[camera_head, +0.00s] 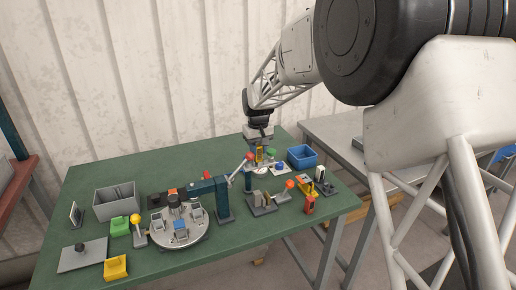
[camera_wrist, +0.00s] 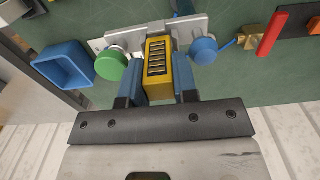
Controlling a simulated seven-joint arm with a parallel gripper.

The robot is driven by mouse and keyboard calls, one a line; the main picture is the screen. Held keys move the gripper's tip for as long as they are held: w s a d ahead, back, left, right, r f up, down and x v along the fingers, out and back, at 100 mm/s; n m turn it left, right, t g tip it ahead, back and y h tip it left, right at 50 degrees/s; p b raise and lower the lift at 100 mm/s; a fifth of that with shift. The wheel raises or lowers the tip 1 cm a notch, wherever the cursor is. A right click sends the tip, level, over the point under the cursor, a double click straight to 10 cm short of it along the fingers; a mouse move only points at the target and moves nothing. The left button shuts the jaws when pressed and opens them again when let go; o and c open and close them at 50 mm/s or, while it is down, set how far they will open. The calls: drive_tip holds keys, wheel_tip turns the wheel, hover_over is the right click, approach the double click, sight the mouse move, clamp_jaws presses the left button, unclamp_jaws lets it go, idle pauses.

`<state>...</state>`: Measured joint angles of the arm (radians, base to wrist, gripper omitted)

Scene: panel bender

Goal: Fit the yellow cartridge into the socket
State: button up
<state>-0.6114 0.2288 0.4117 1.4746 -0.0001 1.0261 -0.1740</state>
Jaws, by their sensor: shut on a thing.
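My gripper (camera_head: 258,148) is over the far right part of the green table. In the wrist view my gripper (camera_wrist: 160,78) has its two blue fingers shut on the yellow cartridge (camera_wrist: 158,62), one on each side. The cartridge shows a dark slotted face; it also shows small in the head view (camera_head: 259,155). A light grey plate (camera_wrist: 190,25) lies just beyond the cartridge, between a green knob (camera_wrist: 111,66) and a blue knob (camera_wrist: 204,51). No socket opening can be made out; the cartridge and fingers cover that part. I cannot tell whether the cartridge touches the plate.
A blue bin (camera_head: 302,157) stands right of the plate. Several small fixtures crowd the front right. Green table (camera_head: 90,180) is clear at back left.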

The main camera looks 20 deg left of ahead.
sight(258, 145)
drive_tip(key=shift+f, duration=0.75)
idle(0.8)
drive_tip(key=o, duration=0.9)
drive_tip(key=shift+c, duration=0.6)
drive_tip(key=shift+a+r, duration=0.1)
drive_tip(key=shift+r, duration=0.45)
drive_tip(key=shift+o, duration=1)
drive_tip(key=shift+r, duration=3.95)
